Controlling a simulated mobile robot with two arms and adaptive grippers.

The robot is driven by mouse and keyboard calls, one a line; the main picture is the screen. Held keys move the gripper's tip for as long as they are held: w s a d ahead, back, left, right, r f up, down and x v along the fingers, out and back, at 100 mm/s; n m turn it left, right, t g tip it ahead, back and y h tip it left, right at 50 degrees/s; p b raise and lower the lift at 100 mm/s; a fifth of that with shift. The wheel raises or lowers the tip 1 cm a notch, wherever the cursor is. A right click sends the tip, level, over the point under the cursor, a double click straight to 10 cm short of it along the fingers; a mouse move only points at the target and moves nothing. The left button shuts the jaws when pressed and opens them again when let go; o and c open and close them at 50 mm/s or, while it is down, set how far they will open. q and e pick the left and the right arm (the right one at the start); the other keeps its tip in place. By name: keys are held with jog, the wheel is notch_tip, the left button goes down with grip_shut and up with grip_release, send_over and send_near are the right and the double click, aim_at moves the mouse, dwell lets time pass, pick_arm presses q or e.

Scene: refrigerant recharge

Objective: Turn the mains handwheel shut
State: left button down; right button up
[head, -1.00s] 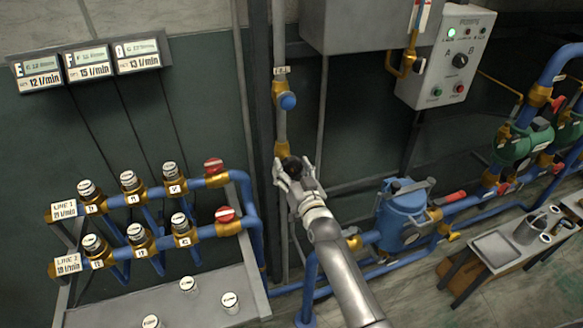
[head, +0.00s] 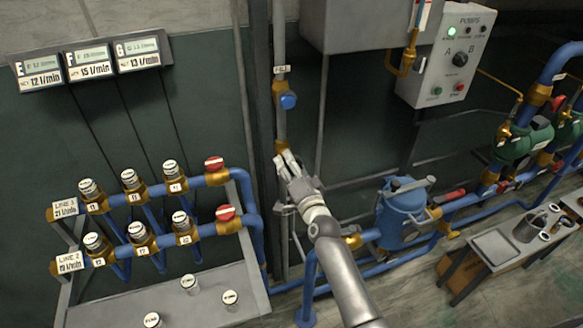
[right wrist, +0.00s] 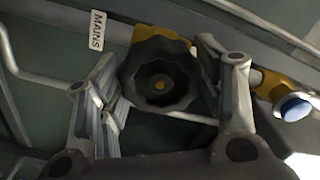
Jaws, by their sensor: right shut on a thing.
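The mains handwheel (right wrist: 160,82) is a black lobed knob on a brass valve body, with a white "MAINS" label (right wrist: 87,30) beside it in the right wrist view. My right gripper (head: 287,163) is at the valve on the vertical grey pipe in the head view. Its fingers are on either side of the handwheel and shut on it. In the head view the gripper hides the handwheel, and only part of the brass body (head: 281,146) shows above it. My left gripper is not in view.
A blue-capped valve (head: 288,101) sits above on the same pipe. A rack of blue pipes with several valves (head: 135,205) stands at left. A blue canister (head: 402,210) and a small bench (head: 497,247) are at right. A control panel (head: 447,55) hangs above.

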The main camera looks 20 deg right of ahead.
jog(key=shift+f+m, duration=0.15)
jog(key=shift+m, duration=0.25)
jog(key=o, duration=1)
jog(key=s, duration=1.2)
jog(key=shift+d, duration=0.2)
